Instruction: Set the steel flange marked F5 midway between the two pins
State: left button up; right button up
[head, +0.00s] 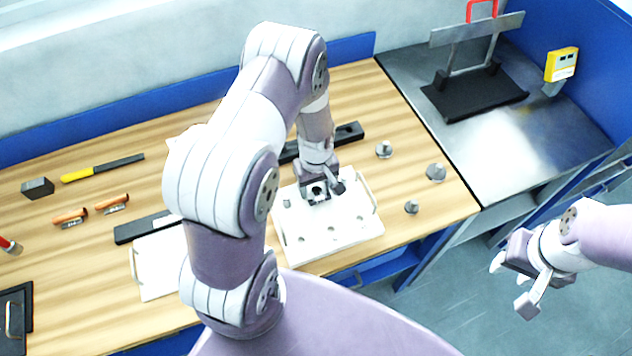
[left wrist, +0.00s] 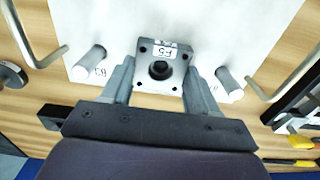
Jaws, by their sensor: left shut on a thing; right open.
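The steel flange marked F5 (left wrist: 160,68) is a square grey plate with a dark central bore and corner holes. My left gripper (left wrist: 160,76) is shut on it, one finger on each side, and it also shows in the head view (head: 318,188). The flange is over the white board (head: 345,240); I cannot tell whether it touches. One grey pin (left wrist: 90,62) stands left of the flange and another pin (left wrist: 229,84) right of it in the left wrist view, with the flange roughly between them. My right gripper (head: 512,284) is open and empty, off the bench to the right.
Grey metal pieces stand right of the board, one at the bench edge (head: 436,172). A dark bar (head: 348,132) lies behind the board. A second white board (head: 160,265) and a yellow-handled tool (head: 78,176) lie left. A black stand (head: 472,95) is on the steel top.

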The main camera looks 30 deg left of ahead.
aim_at(316, 194)
pick_arm(q)
jog(key=shift+s+a, duration=0.15)
jog(key=shift+s, duration=0.1)
jog(key=shift+f, duration=0.15)
jog(key=o, duration=1.3)
jog(key=shift+w, duration=0.1)
pick_arm(e)
jog(key=shift+s+f, duration=0.1)
jog(key=shift+s, duration=0.05)
pick_arm(q)
jog(key=shift+r, duration=0.55)
notch_tip(316, 194, up, 12)
jog(key=b, duration=0.2)
jog(key=s+d+r+m+t, duration=0.1)
jog(key=s+d+r+m, duration=0.3)
jog(key=s+m, duration=0.5)
jog(key=shift+d+m, duration=0.5)
jog(key=shift+d, duration=0.25)
pick_arm(e)
notch_tip(316, 194, down, 2)
jog(key=shift+f, duration=0.1)
